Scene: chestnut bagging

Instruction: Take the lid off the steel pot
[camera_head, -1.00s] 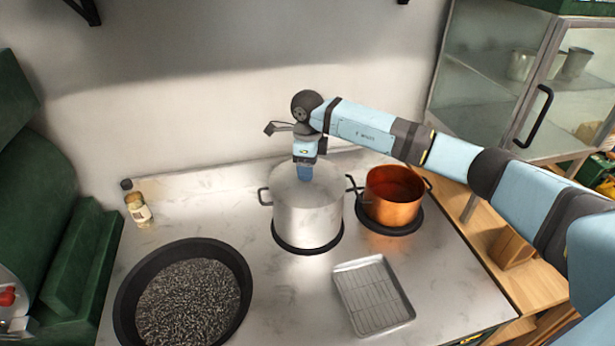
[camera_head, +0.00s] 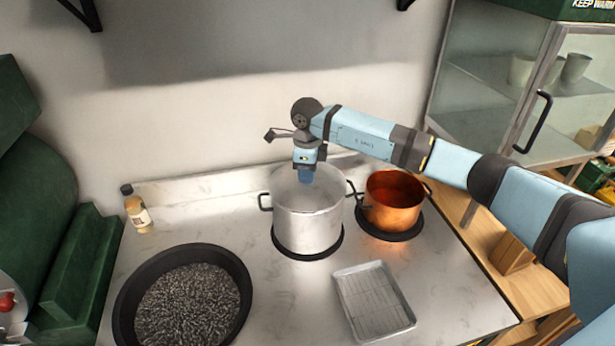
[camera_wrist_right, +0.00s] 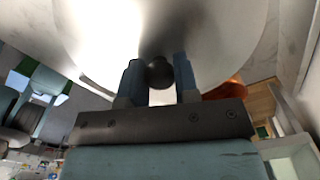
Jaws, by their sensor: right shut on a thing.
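The steel pot (camera_head: 308,233) stands upright on a dark round burner at the middle of the counter. Its pale round lid (camera_head: 285,188) shows at the pot's top, and I see no clear gap between them. In the right wrist view the lid (camera_wrist_right: 215,30) fills the top as a big shiny disc with a dark round knob (camera_wrist_right: 159,73). My right gripper (camera_head: 306,181) points down over the lid's middle. In the wrist view its two blue fingers (camera_wrist_right: 158,80) are shut on the knob, one on each side. My left gripper is not in view.
A copper pot (camera_head: 393,215) stands close on the right of the steel pot. A wire-racked tray (camera_head: 372,300) lies in front. A black pan (camera_head: 243,283) of dark pellets is at front left, with a bottle (camera_head: 139,214) behind it. A glass cabinet (camera_head: 490,85) stands right.

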